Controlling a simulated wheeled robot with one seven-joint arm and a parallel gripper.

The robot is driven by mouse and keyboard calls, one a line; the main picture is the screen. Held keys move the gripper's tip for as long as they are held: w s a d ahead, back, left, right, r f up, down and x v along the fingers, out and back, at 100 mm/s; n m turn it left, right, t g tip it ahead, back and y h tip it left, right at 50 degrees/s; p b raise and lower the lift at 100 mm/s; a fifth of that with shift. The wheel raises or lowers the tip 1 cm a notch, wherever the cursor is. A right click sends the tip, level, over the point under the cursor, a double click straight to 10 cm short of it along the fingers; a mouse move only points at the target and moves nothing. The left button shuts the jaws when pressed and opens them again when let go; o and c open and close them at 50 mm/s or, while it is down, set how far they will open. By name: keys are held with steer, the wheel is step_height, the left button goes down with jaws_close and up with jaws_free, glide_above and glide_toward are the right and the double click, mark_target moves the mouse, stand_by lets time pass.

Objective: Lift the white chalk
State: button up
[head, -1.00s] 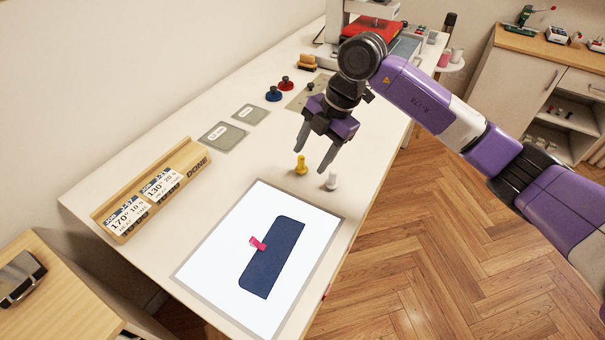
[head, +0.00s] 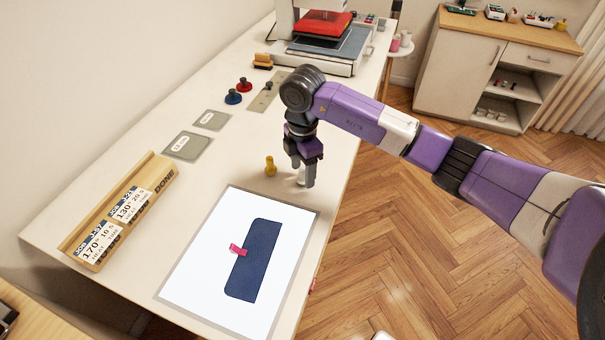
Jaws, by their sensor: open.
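The white chalk (head: 301,179) is a small upright piece on the table, just right of the yellow chalk (head: 270,167). My gripper (head: 303,173) points straight down at the white chalk with its fingers low beside it. The jaws are open, and the fingers partly hide the white chalk. I cannot tell whether a finger touches it. The yellow chalk stands apart to the left of the fingers.
A white sheet (head: 205,250) with a dark blue piece (head: 255,258) and a pink clip lies in front. A wooden sign holder (head: 120,215) is at left. Blue (head: 233,97) and red (head: 245,84) knobbed pieces and a heat press (head: 325,40) are farther back.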

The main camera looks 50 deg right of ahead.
steer(key=shift+f, duration=0.75)
jaws_close()
steer(key=shift+r, duration=0.1)
